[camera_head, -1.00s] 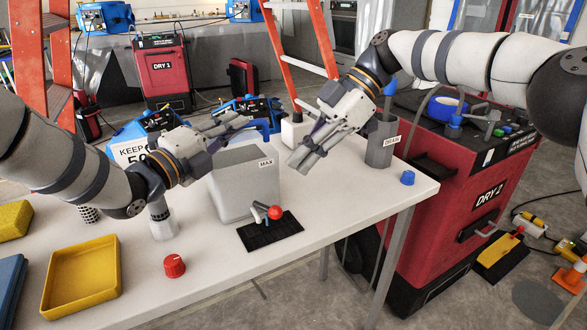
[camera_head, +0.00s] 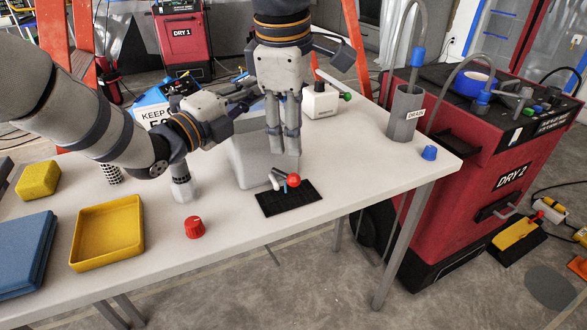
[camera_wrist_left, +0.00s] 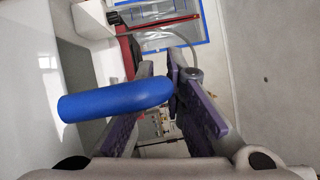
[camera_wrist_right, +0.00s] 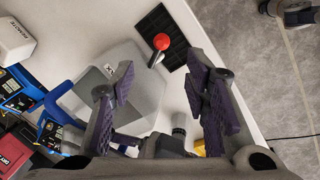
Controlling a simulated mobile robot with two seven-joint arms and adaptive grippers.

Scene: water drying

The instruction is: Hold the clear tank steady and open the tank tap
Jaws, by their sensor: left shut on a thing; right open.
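The pale, frosted tank (camera_head: 245,165) stands on the white table; it also shows in the right wrist view (camera_wrist_right: 138,75). Its tap, with a red ball (camera_head: 293,180), sticks out at the front; the ball also shows in the right wrist view (camera_wrist_right: 161,41). My left gripper (camera_head: 247,98) is shut on the tank's blue handle (camera_wrist_left: 115,100), which runs between its fingers in the left wrist view. My right gripper (camera_head: 284,148) points down in front of the tank's right part, above the tap. It is open and empty, its fingers apart in the right wrist view (camera_wrist_right: 162,85).
A black mat (camera_head: 275,206) lies below the tap. A red cap (camera_head: 194,227), yellow tray (camera_head: 80,264) and blue cap (camera_head: 429,153) are on the table. The DRAIN cup (camera_head: 402,122) stands right, a white box (camera_head: 319,102) behind.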

